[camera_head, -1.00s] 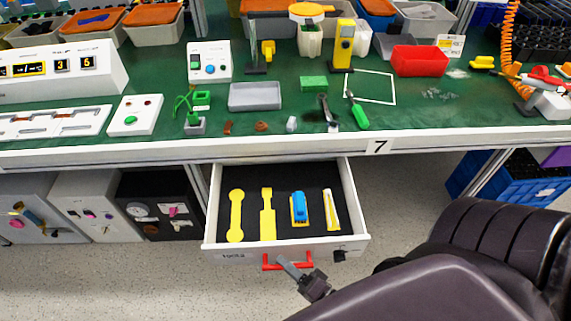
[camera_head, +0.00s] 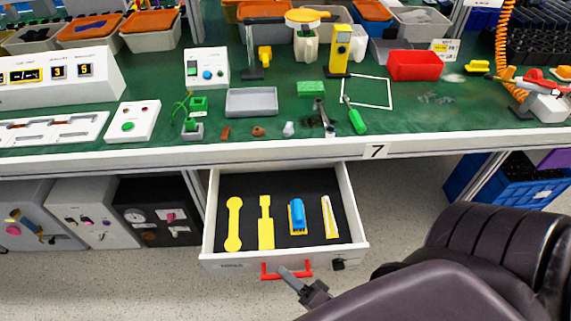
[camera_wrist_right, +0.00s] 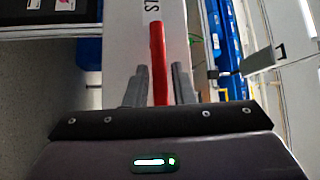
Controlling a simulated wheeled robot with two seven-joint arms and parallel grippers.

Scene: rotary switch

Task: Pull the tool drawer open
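The tool drawer (camera_head: 215,250) stands well out from under the bench, with its white front labelled and its dark inside showing. It holds a yellow wrench-shaped tool (camera_head: 234,222), another yellow tool (camera_head: 266,224), a blue and yellow tool (camera_head: 297,216) and a slim yellow and white tool (camera_head: 330,216). A red handle (camera_head: 268,271) is on the drawer front. My right gripper (camera_head: 284,270) is at this handle. My left gripper is out of view.
The green bench top (camera_head: 290,140) above carries many small items, including a red bin (camera_head: 414,65). Cabinets (camera_head: 95,210) stand under the bench at left, and a blue crate (camera_head: 520,185) at right. Open floor lies in front of the drawer at left.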

